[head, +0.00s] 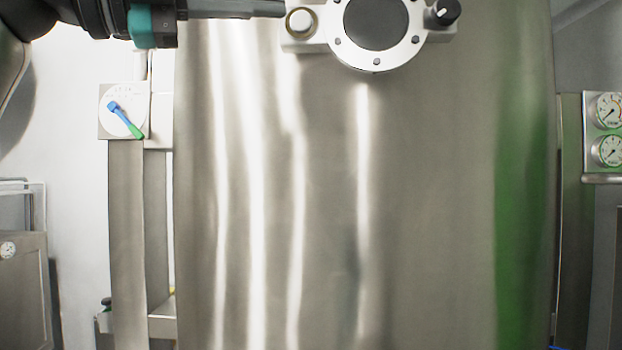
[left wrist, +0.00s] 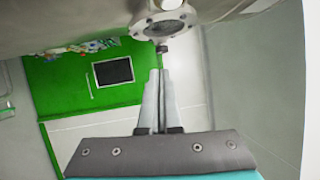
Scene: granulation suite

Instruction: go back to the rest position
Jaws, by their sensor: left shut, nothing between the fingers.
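My left arm comes in from the upper left of the head view, dark with a teal band. My left gripper (head: 278,8) reaches right along the top edge, its fingertips close beside a pale block with a round button on the steel vessel (head: 440,200). I cannot tell whether they touch it. In the left wrist view the two fingers of my left gripper (left wrist: 161,74) lie together, shut and empty. They point toward a round flange (left wrist: 163,18) with a small dark knob. My right gripper is not in view.
The vessel fills the middle of the head view. Its round window (head: 377,22) and black knob (head: 446,11) are right of the gripper. A dial with a blue-green handle (head: 124,118) is at left, gauges (head: 607,128) at right. A green wall (left wrist: 60,85) shows in the wrist view.

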